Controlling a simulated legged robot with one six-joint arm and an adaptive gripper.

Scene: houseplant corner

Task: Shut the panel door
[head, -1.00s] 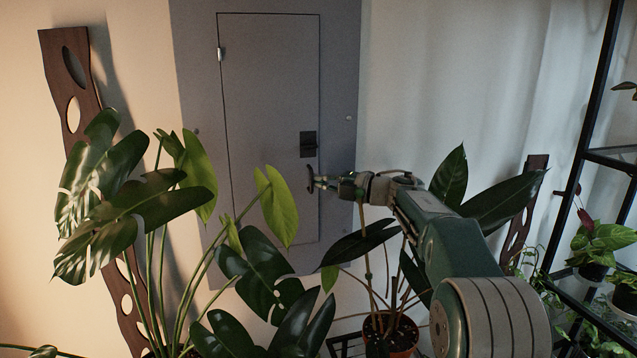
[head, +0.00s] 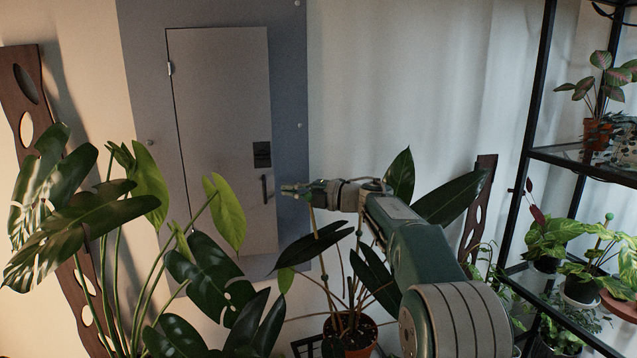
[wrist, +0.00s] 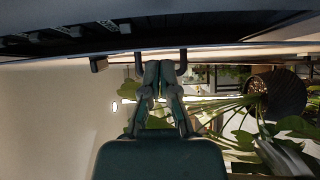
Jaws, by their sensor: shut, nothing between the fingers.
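The panel door (head: 222,120) is a tall grey rectangle, hinged on its left, in a grey wall panel (head: 146,110). It looks slightly ajar; how far is hard to tell. A dark latch (head: 262,154) and a slim dark handle (head: 265,188) sit near its right edge. My gripper (head: 285,188) is shut and empty, just right of the handle in the head view. In the wrist view, my gripper (wrist: 157,66) is close to the door, which shows nearly edge-on, with the handle (wrist: 182,62) beside the fingertips. Any contact is unclear.
A large leafy plant (head: 205,265) stands before the panel's lower part. A potted plant (head: 350,330) stands beneath my arm. A black shelf (head: 530,150) with several plants is at right. Carved wooden boards (head: 22,95) lean at the left and right. The wall right of the panel is clear.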

